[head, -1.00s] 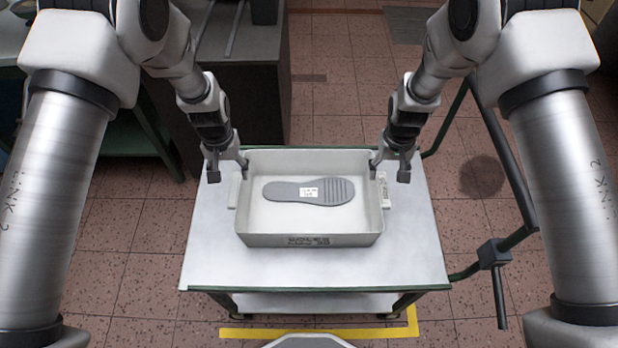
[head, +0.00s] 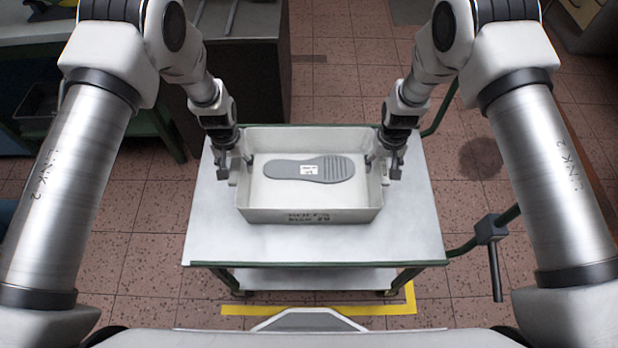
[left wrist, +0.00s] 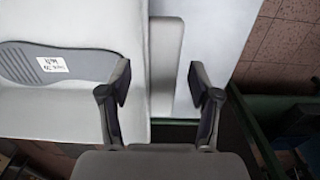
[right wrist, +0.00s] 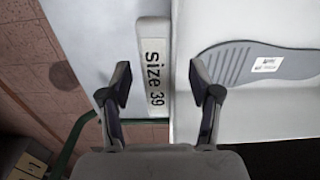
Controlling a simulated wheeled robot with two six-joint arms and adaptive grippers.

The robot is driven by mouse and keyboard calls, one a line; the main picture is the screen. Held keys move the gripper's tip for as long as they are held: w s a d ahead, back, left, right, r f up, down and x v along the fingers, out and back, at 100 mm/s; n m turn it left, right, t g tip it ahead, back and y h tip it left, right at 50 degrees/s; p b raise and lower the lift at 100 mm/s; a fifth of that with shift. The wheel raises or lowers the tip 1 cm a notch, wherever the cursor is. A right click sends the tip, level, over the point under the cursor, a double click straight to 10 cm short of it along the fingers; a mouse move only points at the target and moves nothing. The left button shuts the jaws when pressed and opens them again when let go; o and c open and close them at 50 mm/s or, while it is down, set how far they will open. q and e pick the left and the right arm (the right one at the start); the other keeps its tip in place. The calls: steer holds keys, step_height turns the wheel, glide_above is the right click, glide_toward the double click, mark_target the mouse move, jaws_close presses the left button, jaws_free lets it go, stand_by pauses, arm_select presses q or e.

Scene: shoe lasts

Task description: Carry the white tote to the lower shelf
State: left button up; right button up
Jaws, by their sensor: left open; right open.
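The white tote (head: 270,213) sits on the top of a cart, with a grey shoe sole (head: 310,168) lying in it. The sole carries a small white label. My left gripper (head: 236,166) is open at the tote's left side wall, one finger on the inner side and one outside. My right gripper (head: 382,166) is open at the right side wall in the same way. The right wrist view shows a side ledge marked "Size 39" (right wrist: 152,75) between the open fingers. The left wrist view shows a plain ledge (left wrist: 166,60) between the fingers.
The cart's white top (head: 415,225) has bare room around the tote. Its lower shelf (head: 310,278) shows partly below the front edge and looks empty there. Yellow tape (head: 400,305) marks the tiled floor.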

arm_select(q)
jaws_close()
arm_select(e)
jaws_close()
arm_select(q)
steer(key=shift+r, duration=0.1)
arm_select(e)
steer(key=shift+r, duration=0.1)
